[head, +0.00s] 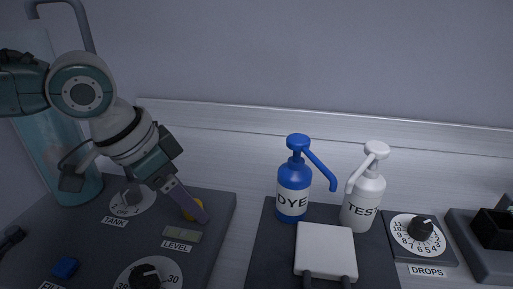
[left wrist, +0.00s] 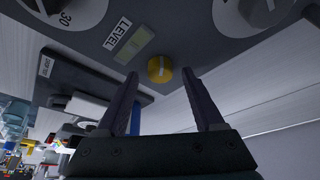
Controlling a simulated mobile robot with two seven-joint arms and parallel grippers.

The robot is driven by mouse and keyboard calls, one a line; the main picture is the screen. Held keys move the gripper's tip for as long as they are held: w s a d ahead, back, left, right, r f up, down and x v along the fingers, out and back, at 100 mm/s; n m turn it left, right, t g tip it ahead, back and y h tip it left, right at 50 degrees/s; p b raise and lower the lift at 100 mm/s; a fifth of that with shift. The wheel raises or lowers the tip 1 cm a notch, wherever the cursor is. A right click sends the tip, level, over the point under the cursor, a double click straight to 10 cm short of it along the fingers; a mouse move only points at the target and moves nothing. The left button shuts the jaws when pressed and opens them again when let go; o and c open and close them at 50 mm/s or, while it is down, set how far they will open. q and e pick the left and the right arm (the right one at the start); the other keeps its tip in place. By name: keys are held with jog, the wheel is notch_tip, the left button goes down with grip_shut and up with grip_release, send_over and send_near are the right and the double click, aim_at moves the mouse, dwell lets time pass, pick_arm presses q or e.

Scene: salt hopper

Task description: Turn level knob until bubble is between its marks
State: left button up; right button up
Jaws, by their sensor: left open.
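The level knob is yellow; in the head view (head: 190,210) it is partly hidden behind my left gripper's finger. In the left wrist view the whole knob (left wrist: 160,69) shows between and beyond the fingertips. The level window (head: 182,234) is a greenish strip above the LEVEL label, and it also shows in the left wrist view (left wrist: 134,43). The bubble and its marks are too small to make out. My left gripper (left wrist: 160,75) is open, its fingers on either side of the knob with gaps. My right gripper is not in view.
The TANK dial (head: 132,200) and a larger dial (head: 147,276) share the dark panel (head: 215,215) with a blue button (head: 66,267). The blue DYE bottle (head: 293,185) and white TEST bottle (head: 363,195) stand to the right. The DROPS dial (head: 419,230) lies farther right.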

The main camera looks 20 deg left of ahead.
pick_arm(q)
jog(key=p+v, duration=0.1)
jog(key=v, duration=0.8)
jog(key=shift+r, duration=0.2)
jog(key=s+d+f+m+h+p, duration=0.1)
jog(key=s+d+p, duration=0.15)
jog(key=d, duration=0.35)
jog(key=s+d+f+m+p, duration=0.1)
jog(key=s+d, duration=0.3)
jog(key=d, duration=0.3)
jog(key=s+a+n+y+p, duration=0.2)
jog(key=s+a+n, duration=0.25)
jog(key=s, duration=0.45)
notch_tip(320, 180, up, 38)
jog(key=y+p, duration=0.1)
jog(key=p, duration=3.7)
jog(key=shift+s+r+n, duration=0.15)
jog(key=shift+s+n, duration=0.3)
